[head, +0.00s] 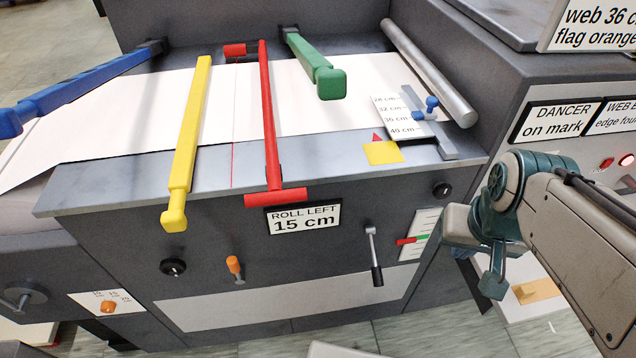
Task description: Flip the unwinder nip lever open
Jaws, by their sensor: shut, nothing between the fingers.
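No label in view names the unwinder nip lever, so I cannot tell which handle it is. A small metal lever with a black grip (375,262) hangs down on the front panel. An orange-tipped lever (234,266) is on the same panel to its left. Above, a blue arm (75,93), a yellow arm (189,140), a red bar (268,120) and a green arm (316,66) reach over the white web (110,125). My gripper (493,284) is shut and empty, to the right of the black-grip lever and apart from it.
A "ROLL LEFT 15 cm" sign (304,217) is on the front edge. A metal roller (430,72) and a blue-knobbed slider (428,112) are at upper right. A right-hand cabinet (520,150) stands close behind my arm. Floor (460,335) shows in front.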

